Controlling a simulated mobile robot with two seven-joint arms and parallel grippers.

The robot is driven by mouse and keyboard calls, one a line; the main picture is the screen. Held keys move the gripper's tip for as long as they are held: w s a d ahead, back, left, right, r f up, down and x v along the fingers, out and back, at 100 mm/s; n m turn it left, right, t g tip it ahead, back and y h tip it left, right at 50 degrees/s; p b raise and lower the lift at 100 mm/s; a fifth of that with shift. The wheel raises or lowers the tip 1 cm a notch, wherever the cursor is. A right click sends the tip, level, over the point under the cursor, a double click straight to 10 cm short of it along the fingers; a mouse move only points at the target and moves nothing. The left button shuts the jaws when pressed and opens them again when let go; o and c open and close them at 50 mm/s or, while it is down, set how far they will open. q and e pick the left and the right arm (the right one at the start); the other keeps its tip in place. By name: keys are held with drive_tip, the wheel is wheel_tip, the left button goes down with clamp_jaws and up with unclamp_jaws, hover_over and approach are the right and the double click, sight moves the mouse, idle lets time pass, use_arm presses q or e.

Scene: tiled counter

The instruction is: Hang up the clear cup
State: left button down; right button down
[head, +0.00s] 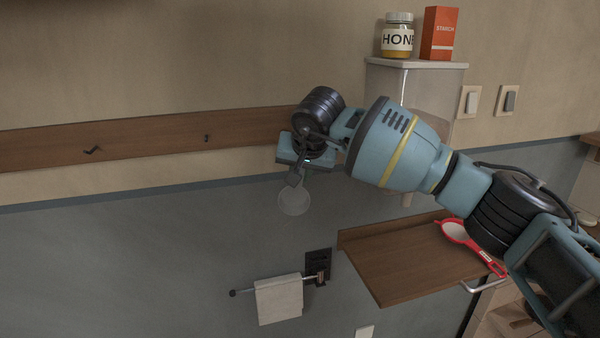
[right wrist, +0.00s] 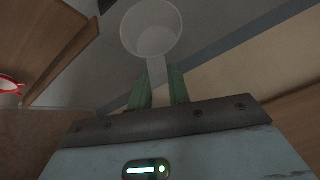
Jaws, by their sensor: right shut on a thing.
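The clear cup (head: 294,201) is a small translucent scoop with a flat handle. My right gripper (head: 296,178) is shut on its handle, and the cup hangs below the fingers in the head view. In the right wrist view the cup's round bowl (right wrist: 152,28) is beyond the green fingertips (right wrist: 158,82), with its handle between them. A wooden rail (head: 150,141) runs along the wall. It carries a dark hook (head: 92,150) at the left and a small dark hook (head: 206,138) nearer my gripper. My gripper covers the rail's right end. My left gripper is not in view.
A wooden shelf (head: 400,275) at the lower right holds a red scoop (head: 460,233). A cloth (head: 279,299) hangs on a bar below. A honey jar (head: 397,37) and starch box (head: 439,34) stand on a cabinet (head: 380,63).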

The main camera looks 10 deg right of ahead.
drive_tip(key=c, duration=1.2)
unclamp_jaws()
drive_tip(key=shift+c, duration=0.2)
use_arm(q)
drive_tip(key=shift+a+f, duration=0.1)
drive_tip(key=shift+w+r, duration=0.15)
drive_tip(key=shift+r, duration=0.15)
use_arm(e)
drive_tip(key=v, duration=0.8)
drive_tip(key=shift+f, duration=0.1)
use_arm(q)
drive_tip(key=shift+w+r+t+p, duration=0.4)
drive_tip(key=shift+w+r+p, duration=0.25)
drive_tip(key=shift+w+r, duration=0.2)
use_arm(e)
drive_tip(key=shift+s, duration=2)
